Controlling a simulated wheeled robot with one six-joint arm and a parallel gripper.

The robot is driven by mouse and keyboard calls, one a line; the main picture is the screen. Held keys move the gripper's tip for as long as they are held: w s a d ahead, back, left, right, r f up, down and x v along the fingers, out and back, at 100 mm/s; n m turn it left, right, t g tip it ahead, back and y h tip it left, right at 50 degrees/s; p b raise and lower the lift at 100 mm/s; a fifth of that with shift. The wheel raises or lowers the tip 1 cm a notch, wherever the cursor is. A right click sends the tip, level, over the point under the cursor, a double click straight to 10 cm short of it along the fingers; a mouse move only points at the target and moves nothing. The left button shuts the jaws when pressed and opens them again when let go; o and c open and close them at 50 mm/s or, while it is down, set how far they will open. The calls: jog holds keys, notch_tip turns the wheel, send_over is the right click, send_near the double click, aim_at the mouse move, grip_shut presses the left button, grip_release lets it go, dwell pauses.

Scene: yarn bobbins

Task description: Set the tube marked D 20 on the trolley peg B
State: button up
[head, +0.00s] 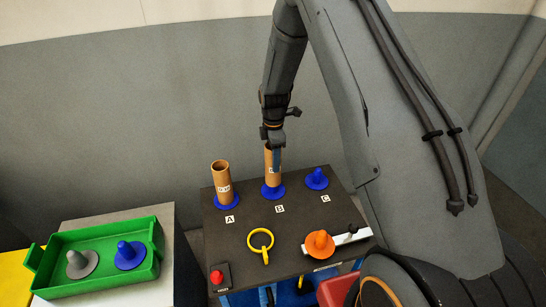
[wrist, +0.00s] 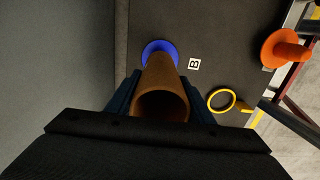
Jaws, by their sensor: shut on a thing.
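My gripper (head: 274,152) is shut on a brown cardboard tube (head: 269,172) at the trolley peg B (head: 273,192). The tube stands upright with its lower end at the blue base of that peg. Its label is partly hidden by my gripper and I cannot read it. In the wrist view the tube (wrist: 162,88) sits between my fingers, with the blue base (wrist: 159,47) beyond its far end beside the B label. I cannot tell whether the tube rests fully on the base. The peg itself is hidden by the tube.
Another tube (head: 222,181) stands on peg A. Blue peg C (head: 317,179) is empty. The trolley top (head: 285,226) also carries a yellow ring (head: 260,240), an orange cone-shaped piece (head: 320,243) and a red button (head: 217,277). A green tray (head: 98,238) with a grey and a blue peg stands left.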

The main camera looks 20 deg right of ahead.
jog(key=shift+f+b, duration=1.05)
jog(key=shift+f, duration=1.4)
jog(key=o, duration=1.1)
notch_tip(320, 180, up, 8)
jog(key=shift+f+b, duration=0.1)
jog(key=shift+b, duration=0.95)
jog(key=shift+r+p, duration=1.85)
jog(key=shift+r, duration=1.15)
